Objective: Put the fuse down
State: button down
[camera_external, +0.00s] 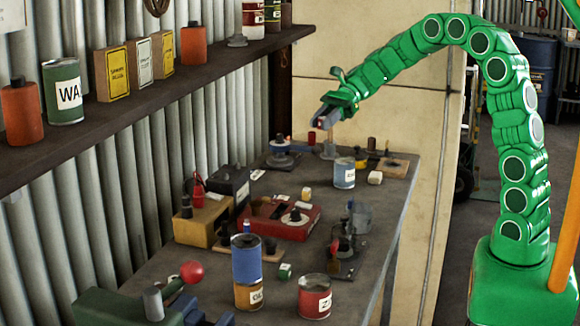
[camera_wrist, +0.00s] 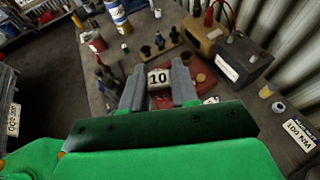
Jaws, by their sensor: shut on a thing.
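My gripper (camera_external: 326,116) is raised above the far part of the workbench, its jaws pointing down and to the left. In the wrist view my gripper (camera_wrist: 158,88) is shut on the fuse (camera_wrist: 158,77), a small block with a white face marked "10". The fuse sits between the two grey fingers, clear of the bench. In the external view the fingers mostly hide it. The grey workbench (camera_external: 390,200) lies below. A red box (camera_external: 287,217) with a round knob stands on it; part of it shows behind the fuse in the wrist view.
A black battery-like box (camera_external: 231,186) and a yellow box (camera_external: 204,222) stand on the bench's left side. Cans, including a blue-white one (camera_external: 344,173) and a red one (camera_external: 314,297), stand on it. A loaded shelf (camera_external: 150,100) overhangs the left. Bare bench shows along the right edge.

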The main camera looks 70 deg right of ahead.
notch_tip(320, 180, down, 9)
jog(key=w+f, duration=0.3)
jog(key=w, duration=0.1)
jog(key=w+f, duration=0.3)
jog(key=w, duration=0.2)
jog(key=w+f, duration=0.3)
jog(key=w, duration=0.1)
jog(key=shift+w+d+f, duration=0.3)
jog(key=shift+d+f, duration=0.05)
jog(key=shift+d, duration=0.05)
jog(key=shift+w+f, duration=0.15)
jog(key=shift+f, duration=1.65)
jog(key=shift+f, duration=0.6)
jog(key=c, duration=0.9)
grip_release()
jog(key=shift+o, duration=0.2)
